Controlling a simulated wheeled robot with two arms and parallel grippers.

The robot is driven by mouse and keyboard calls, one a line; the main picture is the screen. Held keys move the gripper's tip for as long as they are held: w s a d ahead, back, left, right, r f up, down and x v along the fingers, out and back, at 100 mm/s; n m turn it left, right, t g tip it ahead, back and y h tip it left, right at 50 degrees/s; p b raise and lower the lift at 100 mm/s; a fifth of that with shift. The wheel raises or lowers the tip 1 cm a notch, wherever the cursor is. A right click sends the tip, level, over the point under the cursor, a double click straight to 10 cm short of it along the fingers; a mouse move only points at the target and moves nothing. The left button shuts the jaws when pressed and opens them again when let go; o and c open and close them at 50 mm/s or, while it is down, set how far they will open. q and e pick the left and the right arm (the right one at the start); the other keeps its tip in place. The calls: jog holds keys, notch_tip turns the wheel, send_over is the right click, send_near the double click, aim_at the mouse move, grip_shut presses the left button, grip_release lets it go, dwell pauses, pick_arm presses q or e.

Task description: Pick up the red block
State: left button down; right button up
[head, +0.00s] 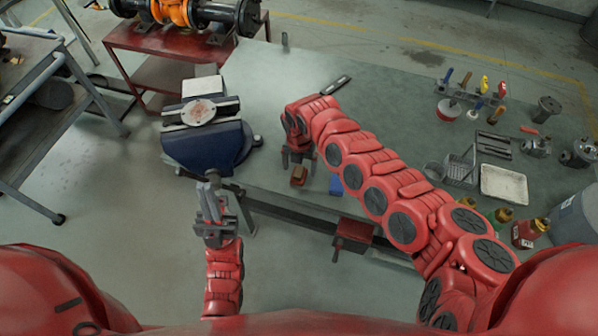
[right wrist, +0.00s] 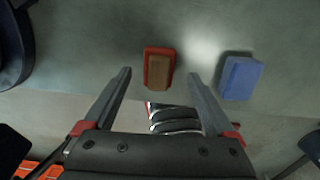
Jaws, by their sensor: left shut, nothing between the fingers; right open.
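The red block (right wrist: 149,55) lies near the front edge of the workbench, and a brown face covers most of it in the right wrist view. It also shows in the head view (head: 299,176), just below my right gripper (head: 297,159). My right gripper is open and empty, pointing down. In the right wrist view its two fingertips (right wrist: 160,74) stand on either side of the red block's line, with the block a little beyond and apart from them. My left gripper (head: 208,190) is shut and empty, off the bench's front edge below the vise.
A blue block (head: 336,186) lies right of the red one, also in the right wrist view (right wrist: 240,78). A blue vise (head: 207,147) stands at the bench's left corner. Tools and a white tray (head: 503,185) fill the right side. The bench's middle back (head: 400,85) is clear.

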jog(key=shift+s+a+f, duration=0.2)
jog(key=shift+f, duration=0.45)
jog(key=shift+w+d+f, duration=0.1)
jog(key=shift+w+f, duration=0.1)
jog(key=shift+f, duration=0.55)
grip_shut()
jog(key=shift+r, duration=0.15)
